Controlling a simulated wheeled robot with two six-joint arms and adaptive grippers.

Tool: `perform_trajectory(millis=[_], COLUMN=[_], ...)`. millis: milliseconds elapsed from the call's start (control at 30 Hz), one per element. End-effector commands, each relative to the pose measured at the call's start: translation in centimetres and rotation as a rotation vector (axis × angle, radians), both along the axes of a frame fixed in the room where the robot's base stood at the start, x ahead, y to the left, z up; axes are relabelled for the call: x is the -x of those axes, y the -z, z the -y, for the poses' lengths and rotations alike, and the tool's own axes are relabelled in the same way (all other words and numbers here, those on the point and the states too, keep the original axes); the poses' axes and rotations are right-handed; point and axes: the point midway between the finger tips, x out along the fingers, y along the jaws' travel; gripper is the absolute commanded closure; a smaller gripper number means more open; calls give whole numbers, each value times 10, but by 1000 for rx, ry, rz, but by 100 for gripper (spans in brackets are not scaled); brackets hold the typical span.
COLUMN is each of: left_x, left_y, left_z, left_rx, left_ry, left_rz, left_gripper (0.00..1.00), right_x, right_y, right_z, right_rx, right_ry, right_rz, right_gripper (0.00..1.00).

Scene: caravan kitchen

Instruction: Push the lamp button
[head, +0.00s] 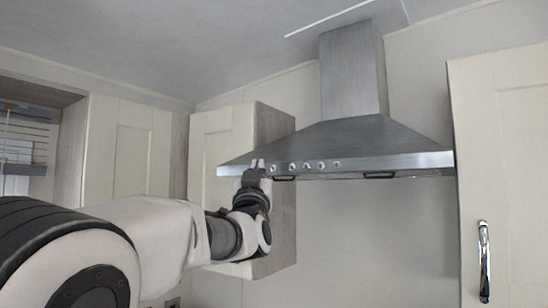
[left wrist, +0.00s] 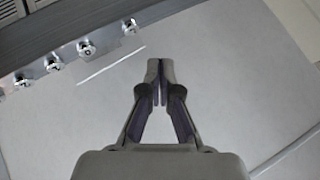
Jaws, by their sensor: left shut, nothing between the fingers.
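The range hood (head: 372,158) hangs on the wall, with a row of several small round metal buttons on its front strip. None is visibly marked as the lamp button. The end button nearest my gripper shows in the head view (head: 272,167) and the left wrist view (left wrist: 130,27). My left gripper (head: 257,163) is shut and empty, its fingertips near the left end of the strip, just left of that button. In the left wrist view its closed fingertips (left wrist: 160,66) appear apart from the button. My right gripper is not in view.
A cream wall cabinet (head: 222,140) stands behind my left gripper. A tall cream door with a metal handle (head: 484,262) is at the right. The space below the hood is clear. Another cabinet (head: 128,150) and a window with blinds are at the left.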

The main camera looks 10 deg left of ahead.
Motion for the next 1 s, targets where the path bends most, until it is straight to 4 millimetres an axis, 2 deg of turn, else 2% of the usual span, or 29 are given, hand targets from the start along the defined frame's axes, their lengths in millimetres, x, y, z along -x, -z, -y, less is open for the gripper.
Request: perform_trajectory(millis=[33,200,1000], left_x=[-7,-23,-27], left_y=[-6,-3,0], left_z=[3,9,10], left_rx=[0,0,0], left_ry=[1,1,0], left_rz=[-1,-1,1], left_gripper=[100,100,100], right_x=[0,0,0], right_y=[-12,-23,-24], right_z=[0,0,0], right_rx=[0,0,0], right_ry=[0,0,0], right_rz=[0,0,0], right_gripper=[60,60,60])
